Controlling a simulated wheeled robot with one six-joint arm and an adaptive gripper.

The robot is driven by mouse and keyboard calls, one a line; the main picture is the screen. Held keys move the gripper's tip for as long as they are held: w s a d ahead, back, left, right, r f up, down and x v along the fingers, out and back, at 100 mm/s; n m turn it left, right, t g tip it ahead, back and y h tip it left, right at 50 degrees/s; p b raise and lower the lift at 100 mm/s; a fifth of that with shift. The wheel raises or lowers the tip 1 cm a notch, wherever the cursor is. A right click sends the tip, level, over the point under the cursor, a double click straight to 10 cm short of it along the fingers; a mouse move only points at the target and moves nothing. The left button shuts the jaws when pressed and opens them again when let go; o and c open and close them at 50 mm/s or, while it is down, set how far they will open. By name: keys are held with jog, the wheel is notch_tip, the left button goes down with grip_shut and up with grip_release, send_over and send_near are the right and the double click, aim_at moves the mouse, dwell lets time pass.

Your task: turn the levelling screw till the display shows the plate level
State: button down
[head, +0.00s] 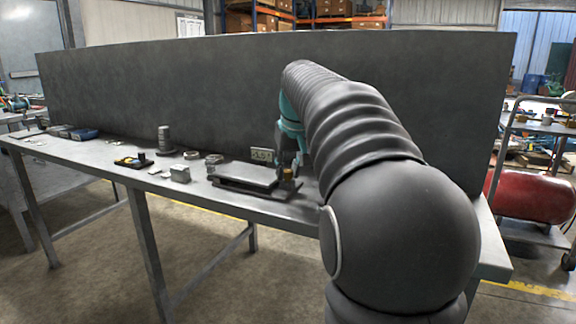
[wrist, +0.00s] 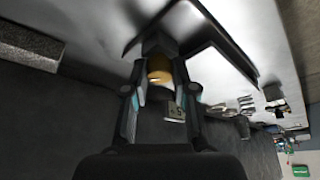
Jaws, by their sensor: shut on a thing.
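The levelling screw has a brass knob (wrist: 159,70), which sits between the fingers of my gripper (wrist: 165,88) in the wrist view. My gripper is shut on the knob. In the head view the brass knob (head: 288,173) shows small at the right end of the plate, partly behind my arm. The flat grey plate (head: 245,176) lies on a dark base on the bench. The display (head: 261,154) stands behind the plate; its digits are small, with a 5 in them, and I cannot read them surely. It also shows, partly hidden by a finger, in the wrist view (wrist: 175,112).
The long metal bench (head: 95,160) has a tall grey back panel (head: 200,90). Left of the plate stand a stacked grey cylinder (head: 164,140), a small grey block (head: 180,174) and a dark tray (head: 133,161). My arm hides the bench's right part.

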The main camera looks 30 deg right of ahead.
jog(key=m+h+p, duration=0.1)
jog(key=m, duration=0.3)
jog(key=shift+a+r+m+h+p, duration=0.1)
jog(key=shift+a+m+h+p, duration=0.05)
jog(key=shift+m+h+p, duration=0.2)
jog(key=m+g, duration=0.1)
jog(key=m, duration=0.1)
jog(key=m+h, duration=0.1)
jog(key=m, duration=0.1)
jog(key=shift+w+m+g+h+p, duration=0.15)
jog(key=shift+m+g+h+p, duration=0.1)
jog(key=shift+g+p, duration=0.15)
jog(key=m, duration=0.2)
jog(key=m+g, duration=0.1)
jog(key=m, duration=0.1)
jog(key=shift+m+g+h, duration=0.3)
jog(key=shift+m+g, duration=0.9)
jog(key=shift+m, duration=1.3)
jog(key=c, duration=0.9)
grip_release()
jog(key=shift+c, duration=0.2)
jog(key=shift+w, duration=0.1)
